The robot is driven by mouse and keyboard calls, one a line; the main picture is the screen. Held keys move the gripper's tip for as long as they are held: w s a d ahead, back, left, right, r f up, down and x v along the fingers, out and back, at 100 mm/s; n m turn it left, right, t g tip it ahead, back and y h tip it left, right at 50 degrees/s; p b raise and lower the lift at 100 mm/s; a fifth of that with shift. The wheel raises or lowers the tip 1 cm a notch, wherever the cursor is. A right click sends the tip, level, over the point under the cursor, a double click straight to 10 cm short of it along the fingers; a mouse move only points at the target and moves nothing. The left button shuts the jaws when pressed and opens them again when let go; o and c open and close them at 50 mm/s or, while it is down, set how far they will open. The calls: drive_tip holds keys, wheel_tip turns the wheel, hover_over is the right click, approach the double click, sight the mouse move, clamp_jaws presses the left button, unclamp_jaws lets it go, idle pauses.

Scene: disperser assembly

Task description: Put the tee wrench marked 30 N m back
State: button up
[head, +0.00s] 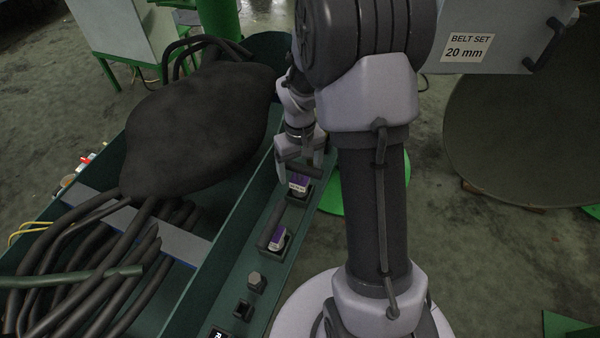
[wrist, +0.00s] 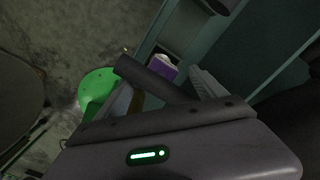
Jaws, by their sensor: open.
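A tee wrench (head: 305,171) with a dark bar handle and a purple block with a white label stands at the upper end of the narrow green rack. Its lettering is too small to read. In the wrist view its handle (wrist: 152,80) runs slantwise between the fingers, with a purple block (wrist: 163,68) beyond. My gripper (head: 300,170) is open, its fingers on either side of the handle; I cannot tell whether they touch it. A second tee wrench (head: 270,226) with a purple labelled block stands lower in the rack.
The green rack (head: 252,262) has further dark square holders (head: 243,309) below. To its left, a green trough (head: 172,285) holds dark hoses and a large dark lump (head: 200,125). A box marked BELT SET 20 mm (head: 490,50) is at upper right.

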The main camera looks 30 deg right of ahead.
drive_tip(key=r, duration=0.3)
drive_tip(key=r+p, duration=0.1)
drive_tip(key=r, duration=0.2)
drive_tip(key=r+p, duration=0.1)
drive_tip(key=r, duration=0.2)
drive_tip(key=shift+a+r, duration=0.2)
drive_tip(key=shift+a, duration=0.1)
drive_tip(key=s+a+r+m+t, duration=0.1)
drive_tip(key=s+a+r, duration=0.15)
drive_tip(key=r, duration=0.25)
drive_tip(key=s+a+r+t, duration=0.1)
drive_tip(key=a+r, duration=0.3)
drive_tip(key=s+a+r+m+t+y, duration=0.1)
drive_tip(key=s+a+r+t, duration=0.1)
drive_tip(key=s, duration=0.5)
drive_tip(key=s+a+r+m+t+y, duration=0.1)
drive_tip(key=s+a+r, duration=0.4)
drive_tip(key=s+a, duration=0.1)
drive_tip(key=shift+s+a+r+t, duration=0.25)
drive_tip(key=shift+s+a+t, duration=0.15)
drive_tip(key=shift+a, duration=0.25)
